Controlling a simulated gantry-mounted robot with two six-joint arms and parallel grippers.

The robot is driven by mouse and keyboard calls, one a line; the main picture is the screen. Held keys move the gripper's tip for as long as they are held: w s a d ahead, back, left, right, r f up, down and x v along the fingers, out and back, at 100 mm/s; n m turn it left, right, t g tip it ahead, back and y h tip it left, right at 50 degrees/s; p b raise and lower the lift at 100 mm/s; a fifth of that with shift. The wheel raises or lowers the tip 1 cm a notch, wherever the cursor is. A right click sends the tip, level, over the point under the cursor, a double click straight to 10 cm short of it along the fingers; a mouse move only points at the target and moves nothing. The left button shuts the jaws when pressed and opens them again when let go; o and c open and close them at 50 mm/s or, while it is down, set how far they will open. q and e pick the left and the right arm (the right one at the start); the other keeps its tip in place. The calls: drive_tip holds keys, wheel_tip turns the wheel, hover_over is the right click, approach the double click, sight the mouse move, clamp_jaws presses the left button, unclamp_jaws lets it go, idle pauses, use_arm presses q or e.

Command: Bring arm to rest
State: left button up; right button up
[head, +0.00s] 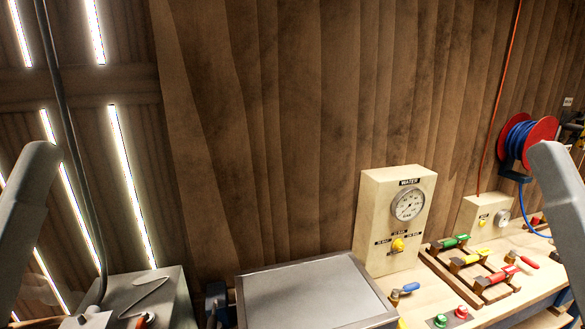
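Parts of my two arms show in the head view, one link at the left edge and one at the right edge. Both links angle down and outward, out of the picture. Neither gripper is in view, so what they hold or touch is hidden.
A wooden bench (530,248) carries a metal tray (312,292), a cream water gauge box (385,222), and green (452,242), yellow (470,259) and red (503,274) handled levers. A hose reel (541,128) hangs at right. A grey box (172,295) stands lower left. The wooden wall (290,120) is bare.

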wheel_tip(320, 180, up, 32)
drive_tip(key=p, duration=2.9)
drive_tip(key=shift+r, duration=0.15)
